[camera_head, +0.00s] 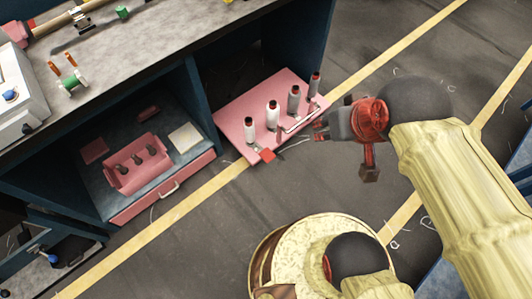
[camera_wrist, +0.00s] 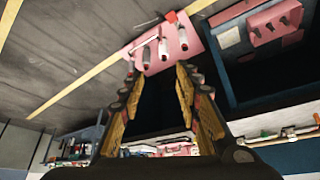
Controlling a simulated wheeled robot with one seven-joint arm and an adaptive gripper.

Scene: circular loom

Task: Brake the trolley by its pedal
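The trolley (camera_head: 234,123) is a low pink platform on the floor, partly under the bench, with several upright white and grey bobbins on it. A small red pedal (camera_head: 267,155) sticks out at its front edge. In the wrist view the trolley (camera_wrist: 184,46) appears upside down beyond the fingers, with the red pedal (camera_wrist: 171,17) at its far edge. My gripper (camera_head: 320,130) is above the floor right of the trolley, apart from the pedal. Its two fingers (camera_wrist: 156,70) stand apart with nothing between them. Whether the pedal is up or down cannot be told.
A blue bench with a grey top (camera_head: 160,35) stands behind the trolley. Left of it, a blue shelf (camera_head: 100,196) holds a pink bobbin box (camera_head: 125,178) above a drawer (camera_head: 165,188). The grey floor (camera_head: 190,240) with yellow lines is open in front.

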